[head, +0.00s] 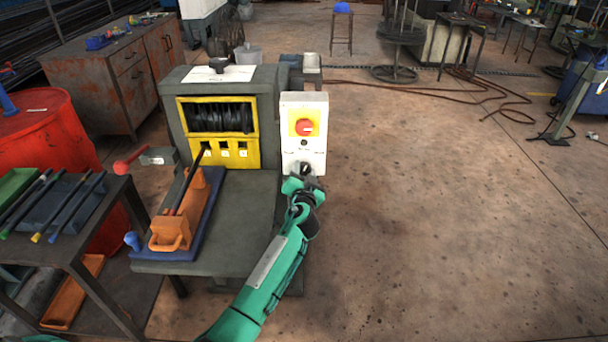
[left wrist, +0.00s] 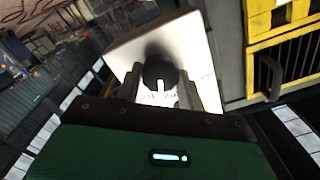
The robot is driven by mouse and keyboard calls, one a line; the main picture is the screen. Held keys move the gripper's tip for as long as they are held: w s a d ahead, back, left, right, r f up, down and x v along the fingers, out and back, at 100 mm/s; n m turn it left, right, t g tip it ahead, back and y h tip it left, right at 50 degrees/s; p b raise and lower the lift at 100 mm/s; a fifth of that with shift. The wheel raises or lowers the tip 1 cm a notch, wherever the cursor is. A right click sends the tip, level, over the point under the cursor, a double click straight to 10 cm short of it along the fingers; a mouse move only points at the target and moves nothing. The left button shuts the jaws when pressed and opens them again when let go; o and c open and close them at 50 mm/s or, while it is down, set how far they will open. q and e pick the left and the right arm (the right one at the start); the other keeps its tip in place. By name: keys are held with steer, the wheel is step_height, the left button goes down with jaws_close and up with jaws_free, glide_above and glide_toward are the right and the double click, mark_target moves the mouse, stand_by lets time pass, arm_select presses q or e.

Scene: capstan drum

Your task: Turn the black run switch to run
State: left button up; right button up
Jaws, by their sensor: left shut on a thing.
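The white control box (head: 304,112) stands at the right side of the grey machine. The black run switch (head: 305,167) is low on its front face, below a red knob (head: 304,127) on a yellow plate. My left gripper (head: 302,178) reaches up to the switch from below and partly hides it. In the left wrist view the round black switch (left wrist: 158,70) sits between the two fingers of my left gripper (left wrist: 159,90), which is shut on it. A white pointer mark shows on the switch. The lettering around it is too small to read. My right gripper is not in view.
The machine's yellow-framed window (head: 218,117) with a black drum is left of the box. An orange tool (head: 172,232) lies on a blue base on the machine's table. A rack of rods (head: 60,210) stands at the left.

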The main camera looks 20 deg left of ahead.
arm_select(q)
steer(key=m, duration=0.2)
steer(key=shift+m, duration=1.5)
steer(key=shift+d+m, duration=0.1)
steer(key=shift+m, duration=0.2)
steer(key=shift+f, duration=0.1)
steer(key=o, duration=1)
steer(key=shift+s, duration=0.1)
